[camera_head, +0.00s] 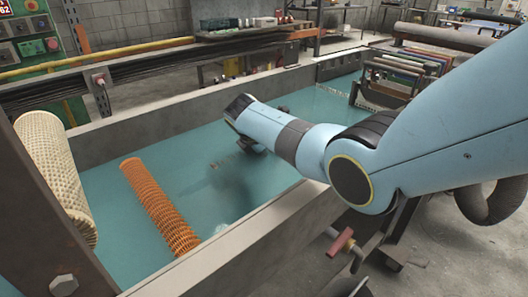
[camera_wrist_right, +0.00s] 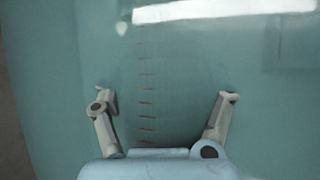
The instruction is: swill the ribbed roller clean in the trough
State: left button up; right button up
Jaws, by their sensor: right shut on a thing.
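My right gripper (camera_head: 250,146) reaches into the teal water of the trough (camera_head: 300,207), its fingers partly hidden by my wrist. In the right wrist view, its two fingers (camera_wrist_right: 165,98) stand wide apart around a dim, submerged shape with a row of short brownish rib marks (camera_wrist_right: 147,88). This looks like the ribbed roller, but its outline is blurred by the water. An orange ribbed tube (camera_head: 160,205) lies tilted at the trough's left, apart from my gripper. A cream, textured roller (camera_head: 55,172) leans beside it at the far left. My left gripper is not in view.
The trough's concrete near wall (camera_head: 262,238) runs below my right arm. A red-handled valve (camera_head: 341,241) sticks out of its outside. A rack of rods (camera_head: 395,76) stands at the far right end. Open water lies between the orange tube and my gripper.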

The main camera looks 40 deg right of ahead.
jog(key=shift+w+r, duration=0.1)
jog(key=shift+w+b, duration=0.95)
jog(key=shift+s+r+p, duration=0.2)
jog(key=shift+s+p, duration=0.2)
jog(key=shift+p, duration=0.4)
jog(key=shift+s+f+p, duration=0.15)
jog(key=shift+s+p, duration=1.4)
jog(key=shift+p, duration=0.35)
jog(key=shift+w+f+b, duration=0.25)
jog(key=shift+w+b, duration=0.5)
jog(key=shift+b, duration=0.15)
jog(key=shift+w+r+b, duration=0.1)
jog(key=shift+w+b, duration=1)
jog(key=shift+w, duration=0.1)
jog(key=shift+s+r+p, duration=0.25)
jog(key=shift+p, duration=0.25)
jog(key=s+p, duration=0.2)
jog(key=p, duration=0.1)
jog(key=shift+s, duration=0.1)
jog(key=shift+s+f+p, duration=0.1)
jog(key=shift+s+p, duration=0.5)
jog(key=shift+s, duration=0.05)
